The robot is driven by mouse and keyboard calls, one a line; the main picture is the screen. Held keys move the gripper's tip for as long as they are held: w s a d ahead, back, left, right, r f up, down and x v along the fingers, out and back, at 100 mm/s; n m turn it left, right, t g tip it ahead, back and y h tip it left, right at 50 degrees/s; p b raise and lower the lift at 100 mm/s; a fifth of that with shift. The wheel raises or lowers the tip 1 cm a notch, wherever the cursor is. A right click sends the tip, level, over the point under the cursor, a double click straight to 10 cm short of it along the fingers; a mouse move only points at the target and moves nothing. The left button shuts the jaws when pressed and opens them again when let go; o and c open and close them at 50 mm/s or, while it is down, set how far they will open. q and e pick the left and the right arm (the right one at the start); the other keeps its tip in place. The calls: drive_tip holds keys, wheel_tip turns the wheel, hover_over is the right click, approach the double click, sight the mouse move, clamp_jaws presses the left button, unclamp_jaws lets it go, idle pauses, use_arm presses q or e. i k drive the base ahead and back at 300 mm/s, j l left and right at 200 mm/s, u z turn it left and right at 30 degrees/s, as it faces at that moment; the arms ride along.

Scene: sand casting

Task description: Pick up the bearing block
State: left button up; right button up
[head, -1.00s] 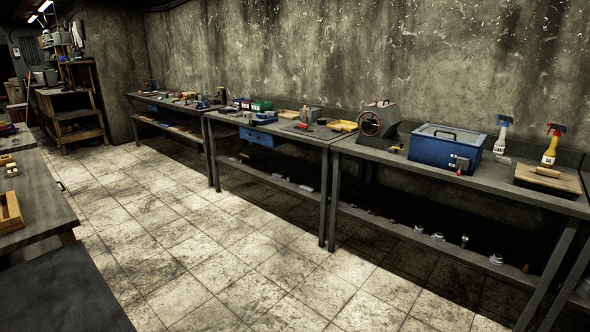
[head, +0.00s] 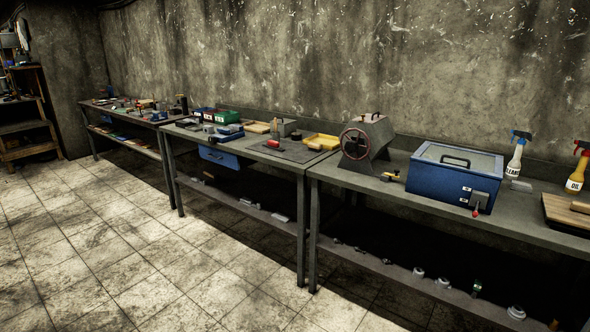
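Neither of my grippers shows in the head view. I cannot single out the bearing block with certainty at this distance. Several small grey metal pieces lie along the lower shelf (head: 395,274) of the near bench, among them one light piece (head: 418,272) and another (head: 516,312). More small pale pieces lie on the lower shelf of the middle bench, including a flat one (head: 279,217). The middle bench top holds a dark mat (head: 290,151) with a red item (head: 273,144) on it.
The near bench carries a drum-like machine (head: 366,142), a blue box (head: 455,178), two spray bottles (head: 516,155) and a wooden board (head: 568,212). A yellow tray (head: 321,141) sits on the middle bench. A wooden rack (head: 28,125) stands far left. The tiled floor (head: 130,240) before the benches is clear.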

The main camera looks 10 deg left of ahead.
sight(208, 128)
drive_tip(key=i+u, duration=0.5)
drive_tip(key=i+l+u, duration=0.1)
drive_tip(key=i+u, duration=0.35)
drive_tip(key=i+j+u, duration=0.1)
drive_tip(key=i+u, duration=0.15)
drive_tip(key=i, duration=0.25)
drive_tip(key=i+u, duration=0.3)
drive_tip(key=i, duration=0.15)
drive_tip(key=i+z, duration=0.35)
drive_tip(key=i+j+z, duration=0.35)
drive_tip(key=i, duration=0.15)
drive_tip(key=i+j+z, duration=0.2)
drive_tip(key=i+z, duration=0.15)
drive_tip(key=i, duration=0.1)
